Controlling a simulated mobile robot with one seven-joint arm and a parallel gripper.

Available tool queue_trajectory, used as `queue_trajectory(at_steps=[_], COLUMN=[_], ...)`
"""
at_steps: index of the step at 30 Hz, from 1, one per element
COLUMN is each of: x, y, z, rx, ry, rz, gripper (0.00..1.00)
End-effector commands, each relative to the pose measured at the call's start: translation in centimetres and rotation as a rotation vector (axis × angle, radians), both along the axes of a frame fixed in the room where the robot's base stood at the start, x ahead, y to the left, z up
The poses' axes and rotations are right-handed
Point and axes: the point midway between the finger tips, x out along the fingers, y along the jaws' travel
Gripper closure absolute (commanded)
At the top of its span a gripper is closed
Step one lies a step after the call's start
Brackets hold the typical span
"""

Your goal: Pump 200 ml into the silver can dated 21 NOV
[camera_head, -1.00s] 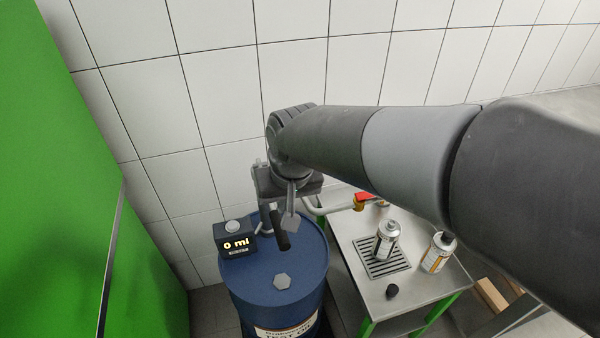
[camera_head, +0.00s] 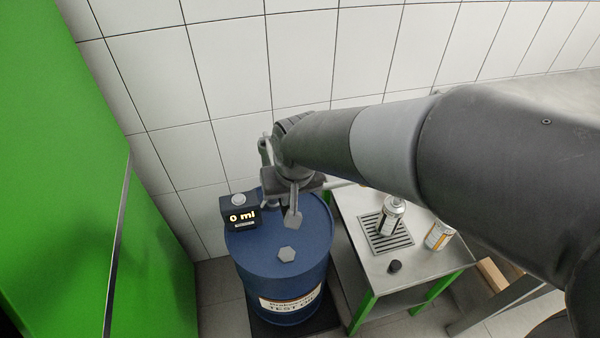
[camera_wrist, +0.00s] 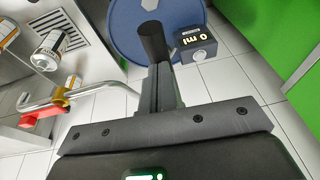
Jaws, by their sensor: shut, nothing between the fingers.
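My gripper (camera_head: 293,219) is shut and empty above the blue drum (camera_head: 312,255). In the wrist view my gripper's fingers (camera_wrist: 164,85) point toward a black cylindrical handle (camera_wrist: 152,42) close to their tips; I cannot tell if they touch. The display (camera_head: 240,216) beside the drum top reads 0 ml; it also shows in the wrist view (camera_wrist: 195,42). A silver can (camera_head: 391,217) stands on the drip grate; it also shows in the wrist view (camera_wrist: 53,57). A second can (camera_head: 440,236) with an orange-and-white label stands to its right. Neither date is readable.
The wrist view shows a bent metal pipe (camera_wrist: 90,91) with a red valve handle (camera_wrist: 40,114). A green panel (camera_head: 70,130) stands at left; white tiled wall lies behind.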

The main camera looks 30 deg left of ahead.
Motion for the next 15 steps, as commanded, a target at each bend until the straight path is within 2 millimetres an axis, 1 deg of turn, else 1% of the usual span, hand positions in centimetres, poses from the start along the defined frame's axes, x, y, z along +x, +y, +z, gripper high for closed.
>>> queue_trajectory(at_steps=[6,15], x=[-0.4,-0.5], y=[-0.6,-0.6], z=[-3.6,-9.2], rx=[-0.006,-0.006], ry=[0.004,0.005], rz=[-0.002,-0.001], gripper=[1.00,1.00])
